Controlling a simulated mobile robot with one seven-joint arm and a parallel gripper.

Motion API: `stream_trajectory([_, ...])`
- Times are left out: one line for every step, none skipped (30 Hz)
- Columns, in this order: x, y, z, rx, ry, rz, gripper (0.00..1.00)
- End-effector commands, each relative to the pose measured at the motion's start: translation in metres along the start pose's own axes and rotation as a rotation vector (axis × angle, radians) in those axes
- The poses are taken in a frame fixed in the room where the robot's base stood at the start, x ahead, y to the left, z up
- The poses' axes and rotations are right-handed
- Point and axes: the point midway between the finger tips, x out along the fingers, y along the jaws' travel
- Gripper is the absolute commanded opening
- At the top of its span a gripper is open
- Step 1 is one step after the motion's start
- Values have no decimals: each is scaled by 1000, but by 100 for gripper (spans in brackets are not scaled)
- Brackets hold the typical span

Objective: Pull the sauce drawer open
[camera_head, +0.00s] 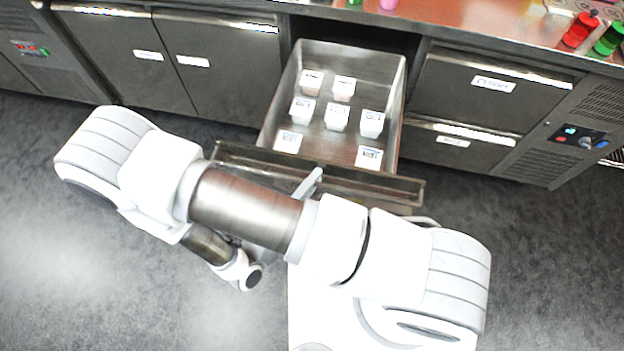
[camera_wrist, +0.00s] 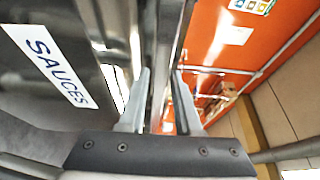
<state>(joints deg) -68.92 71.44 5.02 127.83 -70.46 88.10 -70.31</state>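The sauce drawer stands pulled far out of the counter, and its steel tray (camera_head: 335,60) shows in the head view. Several white containers (camera_head: 336,116) stand in it. Its front (camera_head: 395,188) lies behind and under my arm in the head view. In the wrist view a white label reading SAUCES (camera_wrist: 48,64) is on the drawer front, left of my gripper. My gripper (camera_wrist: 162,80) is at the metal handle edge (camera_wrist: 157,60), one finger on each side, and looks shut on it. In the head view, part of my gripper (camera_head: 308,184) shows above the drawer front; my arm hides the rest.
Closed drawers (camera_head: 490,95) are to the right and closed doors (camera_head: 218,70) to the left. Red and green bottles (camera_head: 580,30) stand on the orange countertop (camera_head: 455,20). The grey floor (camera_head: 560,260) is clear on the right.

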Motion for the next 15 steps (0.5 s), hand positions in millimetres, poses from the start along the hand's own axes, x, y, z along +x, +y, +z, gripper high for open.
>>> stream_trajectory([-3,0,0,0,-2,1,32])
stream_trajectory([-5,0,1,0,-2,1,32])
stream_trajectory([-10,0,1,1,-2,0,32])
stream_trajectory([-14,0,1,1,-2,0,32])
stream_trajectory([-19,0,1,1,-3,2,32])
stream_trajectory([-27,0,1,1,-3,3,32])
stream_trajectory([-33,0,1,2,-4,3,32])
stream_trajectory([-40,0,1,2,-4,2,32])
stream_trajectory([-50,1,1,3,-5,3,32])
stream_trajectory([-58,1,1,2,-4,3,32])
stream_trajectory([-66,1,1,1,-5,3,32])
stream_trajectory([-76,1,1,2,-4,3,32])
stream_trajectory([-83,1,1,2,-5,3,32])
stream_trajectory([-91,1,0,2,-3,3,32])
stream_trajectory([-101,1,1,3,-4,3,32])
